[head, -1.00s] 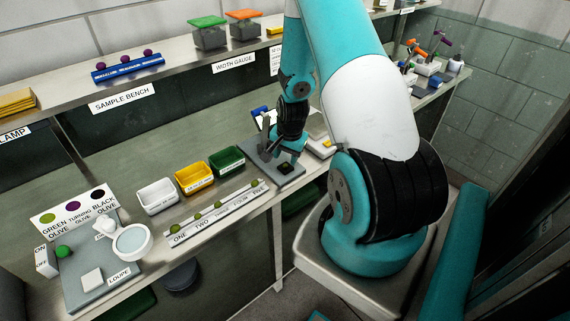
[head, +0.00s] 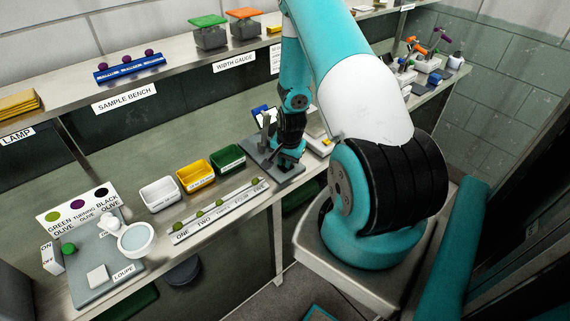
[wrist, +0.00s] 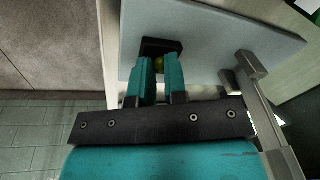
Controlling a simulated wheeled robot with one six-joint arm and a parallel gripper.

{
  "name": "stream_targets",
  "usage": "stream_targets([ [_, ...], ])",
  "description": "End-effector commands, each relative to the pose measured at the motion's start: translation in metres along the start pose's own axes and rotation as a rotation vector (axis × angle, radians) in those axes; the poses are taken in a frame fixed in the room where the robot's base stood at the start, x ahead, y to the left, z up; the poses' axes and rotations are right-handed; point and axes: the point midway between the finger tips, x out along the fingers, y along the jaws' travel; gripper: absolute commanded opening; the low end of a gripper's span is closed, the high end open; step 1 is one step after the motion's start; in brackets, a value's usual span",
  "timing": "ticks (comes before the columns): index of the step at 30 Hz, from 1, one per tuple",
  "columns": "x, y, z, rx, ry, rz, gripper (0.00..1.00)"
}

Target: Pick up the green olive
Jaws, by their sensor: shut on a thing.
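The green olive (wrist: 158,64) shows in the wrist view between my two teal fingertips, over a small black block on a grey plate (wrist: 205,30). My gripper (wrist: 160,72) is shut on it, low at the block. I cannot tell whether the olive still touches the block. In the head view my gripper (head: 284,163) is down over the grey plate (head: 262,160) of the gauge stand, and it hides the olive there.
A rail (head: 222,212) with several other green olives lies left of the plate. White (head: 160,194), yellow (head: 196,176) and green (head: 228,158) bins stand behind it. The gauge's upright post (head: 265,130) rises close to my gripper.

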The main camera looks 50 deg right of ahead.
Motion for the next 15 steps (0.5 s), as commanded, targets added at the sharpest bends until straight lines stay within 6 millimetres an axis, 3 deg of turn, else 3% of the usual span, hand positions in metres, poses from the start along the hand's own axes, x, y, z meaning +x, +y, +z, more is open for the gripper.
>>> stream_targets([
  [10, -0.005, -0.001, -0.001, 0.000, 0.000, 0.000, 0.05],
  [15, -0.024, -0.004, -0.003, 0.000, 0.003, -0.002, 0.05],
])
